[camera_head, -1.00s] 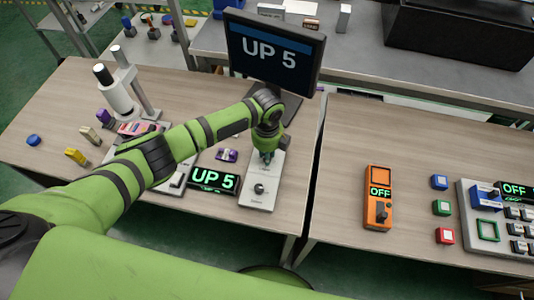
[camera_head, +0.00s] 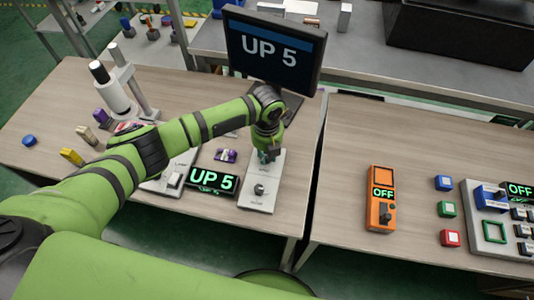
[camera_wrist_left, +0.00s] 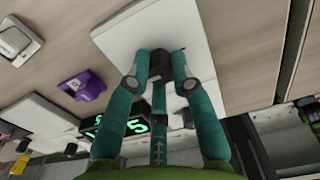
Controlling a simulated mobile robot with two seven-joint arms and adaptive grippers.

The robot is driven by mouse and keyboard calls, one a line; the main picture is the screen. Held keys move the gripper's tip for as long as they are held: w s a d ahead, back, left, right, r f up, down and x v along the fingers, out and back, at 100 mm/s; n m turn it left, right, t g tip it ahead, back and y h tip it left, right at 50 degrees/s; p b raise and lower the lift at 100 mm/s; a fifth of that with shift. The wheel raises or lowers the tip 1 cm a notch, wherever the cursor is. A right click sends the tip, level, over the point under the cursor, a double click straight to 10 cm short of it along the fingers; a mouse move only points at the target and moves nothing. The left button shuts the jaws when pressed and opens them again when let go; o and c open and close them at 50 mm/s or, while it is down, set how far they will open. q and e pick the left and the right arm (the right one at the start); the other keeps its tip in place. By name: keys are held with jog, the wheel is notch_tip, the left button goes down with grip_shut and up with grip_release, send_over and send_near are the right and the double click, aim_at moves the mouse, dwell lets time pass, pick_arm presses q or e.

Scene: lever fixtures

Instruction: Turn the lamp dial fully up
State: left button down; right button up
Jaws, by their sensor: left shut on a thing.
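A pale control plate (camera_head: 263,199) lies near the right end of the left table, with a silver knob (camera_head: 259,189) on its lower part. My left gripper (camera_head: 267,155) points down at the plate's upper part. In the left wrist view its teal fingers (camera_wrist_left: 161,62) are closed around a small dark control, which I take as the lamp dial; it is mostly hidden by the fingers and its angle cannot be read. A small display (camera_head: 212,181) left of the plate reads UP 5 in green. The monitor (camera_head: 272,52) also reads UP 5. My right gripper is not in view.
A purple block (camera_head: 226,155) and another pale fixture (camera_head: 165,186) lie left of the plate. A gap separates the right table, where an orange device (camera_head: 380,200) reads OFF beside several coloured buttons. The wood around the orange device is clear.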

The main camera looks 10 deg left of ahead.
pick_arm(q)
jog(key=shift+s+f, duration=0.1)
dwell(0.5)
jog(key=c, duration=1.1)
grip_release()
jog(key=shift+r, duration=0.35)
notch_tip(320, 180, up, 11)
jog(key=shift+r, duration=0.2)
